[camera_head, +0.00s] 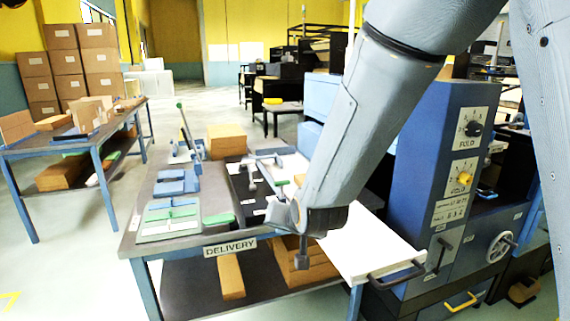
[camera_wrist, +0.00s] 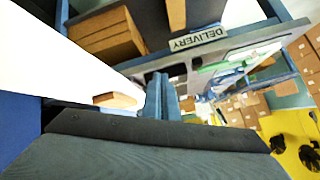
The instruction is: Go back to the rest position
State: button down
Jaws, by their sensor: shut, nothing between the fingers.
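My gripper (camera_wrist: 162,96) shows in the wrist view as two narrow blue-grey fingers side by side, shut with nothing between them. In the head view my arm reaches down from the upper right, and its end is over the front edge of the delivery table (camera_head: 180,240), near the white panel (camera_head: 375,245). The fingers are hard to make out there. The delivery table's label also shows in the wrist view (camera_wrist: 198,38). A small brown piece (camera_wrist: 117,101) lies on the white panel in the wrist view.
Blue machine (camera_head: 435,170) with dials and handles stands right of the table. Another table (camera_head: 80,145) stands at left. Floor (camera_head: 85,260) between is clear.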

jog(key=s+d+f+n+g+h+p, duration=0.1)
jog(key=s+d+g, duration=0.8)
jog(key=s+d, duration=1.2)
jog(key=s+h+p, duration=0.1)
jog(key=s+h, duration=0.1)
jog(key=shift+s+d+h+p, duration=0.15)
jog(key=shift+d+h+p, duration=0.15)
jog(key=shift+d, duration=0.1)
